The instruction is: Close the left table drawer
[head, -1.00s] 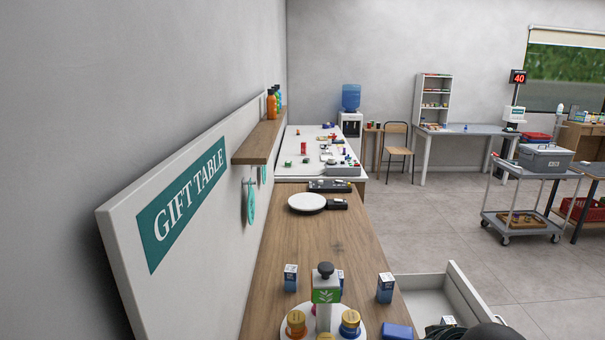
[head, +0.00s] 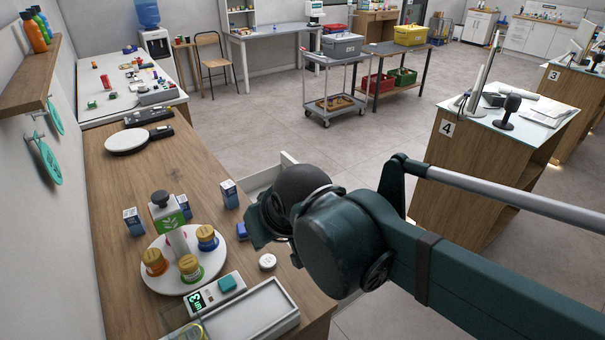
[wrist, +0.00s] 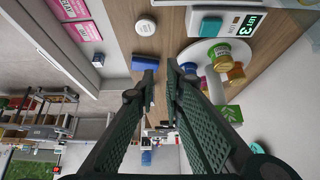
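An open white drawer (head: 262,183) sticks out from the right side of the wooden gift table (head: 140,180) in the head view. My arm hides much of it. In the wrist view the drawer's inside (wrist: 108,22) shows at the upper left, with pink-labelled packets (wrist: 84,30) in it. Its long white wall (wrist: 30,42) runs diagonally there. My gripper (wrist: 161,70) points down over the table edge beside the drawer. Its fingers are apart by a narrow gap, with nothing seen held between them.
On the table stand a round white tray (head: 160,278) with capped bottles, small blue-and-white boxes (head: 229,193), a scale (head: 255,315), and a white round lid (head: 267,262). A blue box (wrist: 144,63) lies close to my fingers in the wrist view. Open floor (head: 250,120) lies beyond the drawer.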

